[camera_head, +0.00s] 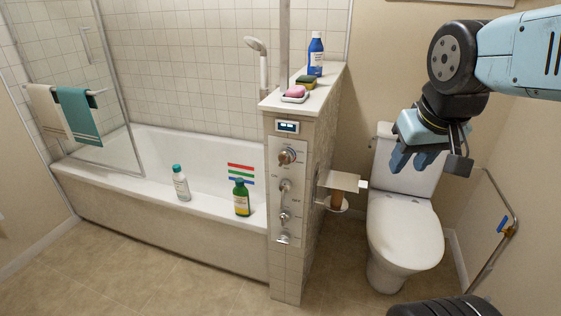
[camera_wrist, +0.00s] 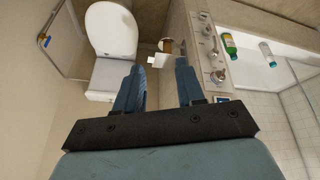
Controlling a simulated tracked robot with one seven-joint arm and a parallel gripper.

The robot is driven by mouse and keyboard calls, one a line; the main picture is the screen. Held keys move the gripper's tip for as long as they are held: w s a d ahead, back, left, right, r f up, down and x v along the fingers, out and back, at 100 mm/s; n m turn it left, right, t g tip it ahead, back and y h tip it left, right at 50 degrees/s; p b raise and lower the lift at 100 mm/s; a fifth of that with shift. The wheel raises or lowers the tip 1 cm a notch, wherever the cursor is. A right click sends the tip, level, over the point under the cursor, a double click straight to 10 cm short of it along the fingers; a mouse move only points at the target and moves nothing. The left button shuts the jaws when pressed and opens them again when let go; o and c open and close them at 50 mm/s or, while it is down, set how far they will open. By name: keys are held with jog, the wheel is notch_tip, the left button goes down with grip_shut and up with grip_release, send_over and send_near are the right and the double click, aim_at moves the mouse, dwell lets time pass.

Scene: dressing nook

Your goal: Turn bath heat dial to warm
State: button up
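A grey control panel (camera_head: 274,185) with several knobs is on the narrow end of the tiled half-wall by the bath. Its top round dial (camera_head: 287,156) has small coloured marks around it and looks like the heat dial; its exact setting is too small to read. The dial also shows in the wrist view (camera_wrist: 217,76), right of the fingers. My gripper (camera_head: 410,162) is raised in front of the toilet, right of the panel and apart from it. In the wrist view its two blue fingers (camera_wrist: 160,66) are spread with nothing between them.
A small display (camera_head: 287,126) is above the dial. A paper holder (camera_head: 338,190) juts out between panel and toilet (camera_head: 402,225). Soap (camera_head: 295,91) and a blue bottle (camera_head: 316,54) stand on the ledge. Bottles (camera_head: 242,198) stand on the bath rim. The floor before the panel is clear.

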jog(key=w+d+f+n+g+h, duration=0.1)
jog(key=w+f+n+g+h, duration=0.2)
jog(key=w+f+n+h, duration=0.3)
jog(key=n+t, duration=1.5)
jog(key=n, duration=0.4)
send_near(283, 162)
jog(key=x, duration=0.8)
jog(key=shift+w+d, duration=0.1)
jog(key=shift+w, duration=0.3)
jog(key=shift+c, duration=0.4)
grip_shut()
